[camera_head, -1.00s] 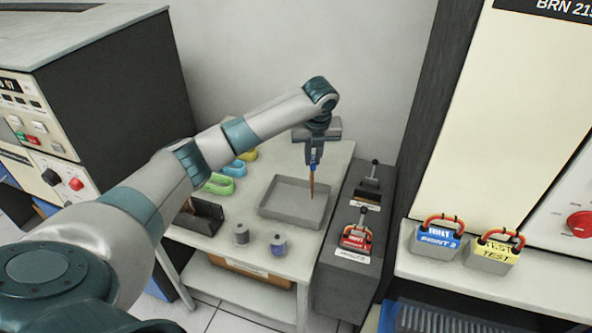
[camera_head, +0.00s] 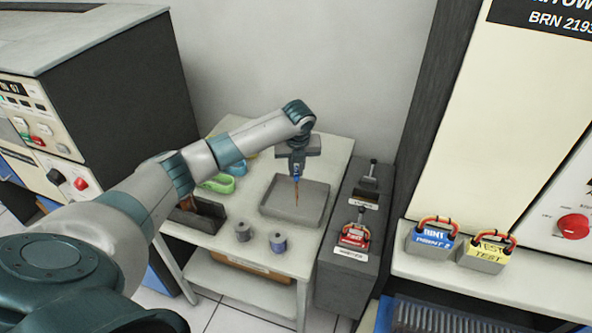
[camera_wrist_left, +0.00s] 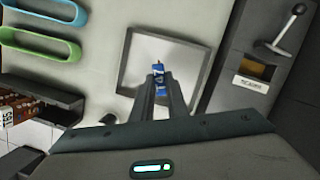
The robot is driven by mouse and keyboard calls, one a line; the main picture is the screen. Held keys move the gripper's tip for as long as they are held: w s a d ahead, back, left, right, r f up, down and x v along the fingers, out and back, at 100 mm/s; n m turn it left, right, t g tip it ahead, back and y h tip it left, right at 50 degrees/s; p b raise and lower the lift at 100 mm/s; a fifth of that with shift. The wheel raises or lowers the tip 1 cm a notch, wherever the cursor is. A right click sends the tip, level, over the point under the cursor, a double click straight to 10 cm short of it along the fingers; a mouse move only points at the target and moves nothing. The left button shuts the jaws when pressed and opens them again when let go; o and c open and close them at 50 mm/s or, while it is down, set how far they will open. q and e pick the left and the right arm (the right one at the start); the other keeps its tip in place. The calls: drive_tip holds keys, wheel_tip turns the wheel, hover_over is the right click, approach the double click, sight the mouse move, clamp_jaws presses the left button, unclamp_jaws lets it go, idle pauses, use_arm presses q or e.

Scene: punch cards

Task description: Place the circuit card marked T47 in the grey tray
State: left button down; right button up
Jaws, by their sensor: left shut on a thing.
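The grey tray (camera_head: 275,211) lies on the small white table; it also shows in the left wrist view (camera_wrist_left: 204,63). My left gripper (camera_head: 297,177) is over the tray, pointing down. It is shut on a thin card (camera_head: 296,193) seen nearly edge-on, reddish-brown below with a blue part at the top. The card's blue top (camera_wrist_left: 158,78) shows between the fingers in the left wrist view. The card hangs upright above the tray floor or close to it; I cannot tell if it touches. Its marking cannot be read. My right gripper is not in view.
A dark card holder (camera_head: 203,217) stands left of the tray. Two spools (camera_head: 278,242) stand in front, and a green loop (camera_head: 217,184) lies behind left. A dark cabinet with lever devices (camera_head: 355,236) adjoins the table's right side. Handled blocks (camera_head: 432,240) sit further right.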

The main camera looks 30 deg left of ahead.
use_arm(q)
drive_tip(key=shift+f, duration=0.8)
drive_tip(key=c, duration=1.7)
unclamp_jaws()
drive_tip(key=shift+c, duration=0.2)
drive_tip(key=b+v, duration=0.2)
drive_tip(key=v, duration=1)
drive_tip(key=shift+b, duration=0.4)
